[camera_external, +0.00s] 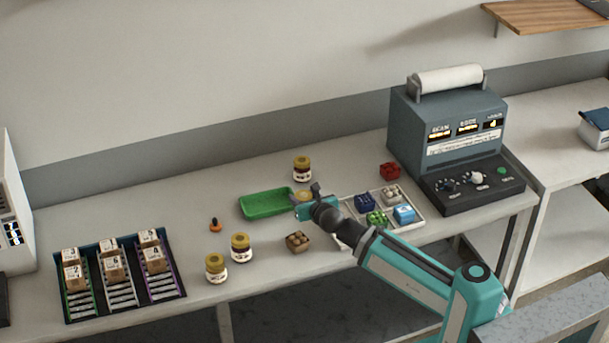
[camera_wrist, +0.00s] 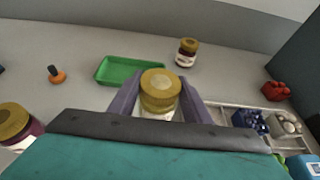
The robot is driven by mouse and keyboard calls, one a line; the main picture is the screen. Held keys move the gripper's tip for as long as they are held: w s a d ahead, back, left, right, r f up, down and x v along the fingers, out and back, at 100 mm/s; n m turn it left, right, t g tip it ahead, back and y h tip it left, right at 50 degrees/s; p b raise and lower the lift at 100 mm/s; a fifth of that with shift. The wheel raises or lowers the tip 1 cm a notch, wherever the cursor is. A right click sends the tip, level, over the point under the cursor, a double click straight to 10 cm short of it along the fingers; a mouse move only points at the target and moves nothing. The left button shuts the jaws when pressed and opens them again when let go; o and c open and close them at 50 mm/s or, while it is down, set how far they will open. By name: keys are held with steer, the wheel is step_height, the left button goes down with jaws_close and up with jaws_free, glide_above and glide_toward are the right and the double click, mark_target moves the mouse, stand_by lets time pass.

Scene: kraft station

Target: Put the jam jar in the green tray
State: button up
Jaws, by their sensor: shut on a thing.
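My gripper (camera_wrist: 156,102) is shut on a jam jar (camera_wrist: 160,88) with a gold lid, held upright between its two fingers. In the external view my gripper (camera_external: 311,197) is at the right end of the green tray (camera_external: 262,204), and the held jar is mostly hidden by it. The green tray (camera_wrist: 128,71) lies ahead and left of the held jar in the wrist view, and the part that shows is empty. Another gold-lidded jar (camera_external: 302,169) stands behind the tray. Two more jars, one (camera_external: 241,247) and another (camera_external: 216,268), stand at the front.
A white divided tray (camera_external: 348,235) with small coloured blocks is right of my gripper, with a red block (camera_external: 390,171) behind it. A brown item (camera_external: 297,241) lies in front. An orange-based peg (camera_external: 215,225) stands left of the green tray. A grey machine (camera_external: 450,135) stands at right.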

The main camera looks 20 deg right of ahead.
steer(key=shift+s+a, duration=0.2)
steer(key=shift+a, duration=0.2)
steer(key=shift+w+a+r+p, duration=0.15)
steer(key=shift+w+p, duration=0.25)
steer(key=shift+p, duration=1.05)
steer(key=w+p, duration=0.1)
steer(key=p, duration=0.7)
steer(key=shift+w+a, duration=0.35)
steer(key=p, duration=0.3)
glide_above(268, 206)
steer(key=shift+s+d+f, duration=0.15)
steer(key=shift+s+f, duration=0.1)
steer(key=shift+f, duration=0.2)
steer(key=shift+s+d+f, duration=0.1)
steer(key=shift+s+f, duration=0.1)
steer(key=shift+f, duration=0.25)
steer(key=shift+w+a+f+p, duration=0.1)
steer(key=shift+w+f+p, duration=0.15)
steer(key=shift+f, duration=0.65)
steer(key=shift+w+a+f+p, duration=0.15)
steer(key=shift+f+p, duration=0.1)
steer(key=shift+f, duration=0.65)
steer(key=shift+f, duration=0.15)
